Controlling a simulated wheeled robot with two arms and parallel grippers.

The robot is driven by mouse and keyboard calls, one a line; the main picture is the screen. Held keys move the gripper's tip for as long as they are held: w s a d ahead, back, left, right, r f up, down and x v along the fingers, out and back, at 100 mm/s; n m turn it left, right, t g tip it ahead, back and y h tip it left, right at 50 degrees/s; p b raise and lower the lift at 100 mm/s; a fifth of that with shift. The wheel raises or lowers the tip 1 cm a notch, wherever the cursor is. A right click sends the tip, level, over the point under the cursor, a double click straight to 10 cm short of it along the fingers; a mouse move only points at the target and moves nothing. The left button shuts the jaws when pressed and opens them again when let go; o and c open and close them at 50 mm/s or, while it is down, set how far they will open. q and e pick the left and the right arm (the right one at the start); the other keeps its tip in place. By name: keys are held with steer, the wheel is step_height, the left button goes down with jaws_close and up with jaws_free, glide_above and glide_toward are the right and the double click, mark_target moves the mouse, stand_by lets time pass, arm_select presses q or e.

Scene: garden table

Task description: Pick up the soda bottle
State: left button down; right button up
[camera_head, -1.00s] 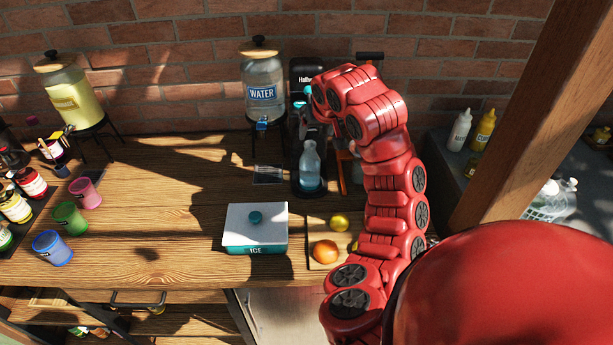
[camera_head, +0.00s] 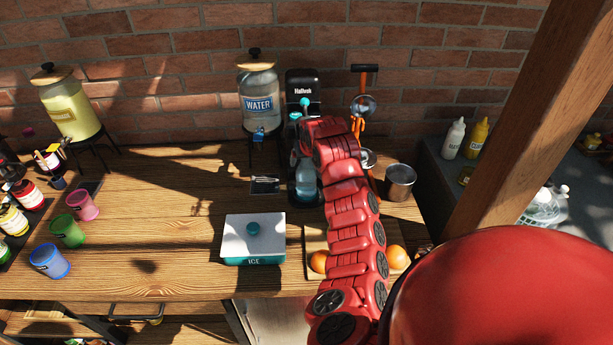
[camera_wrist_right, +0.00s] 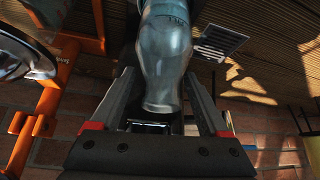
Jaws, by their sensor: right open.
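The soda bottle (camera_head: 305,182) is a clear bluish bottle. In the head view it stands upright at the black soda maker (camera_head: 301,82) and is partly covered by my red right arm. In the right wrist view the soda bottle (camera_wrist_right: 164,55) lies between the two fingers of my right gripper (camera_wrist_right: 160,88). The fingers are apart, with a visible gap on the bottle's sides. In the head view this gripper is mostly hidden behind the arm. My left gripper is in neither view.
A water dispenser (camera_head: 258,98) stands just left of the soda maker. A white ice box (camera_head: 254,240) sits in front, and a metal cup (camera_head: 399,182) stands to the right. Oranges (camera_head: 397,257) lie under my arm. The table's middle left is clear.

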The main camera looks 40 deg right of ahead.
steer(key=shift+w+f, duration=0.1)
steer(key=shift+f, duration=0.05)
jaws_close()
stand_by(0.4)
stand_by(1.0)
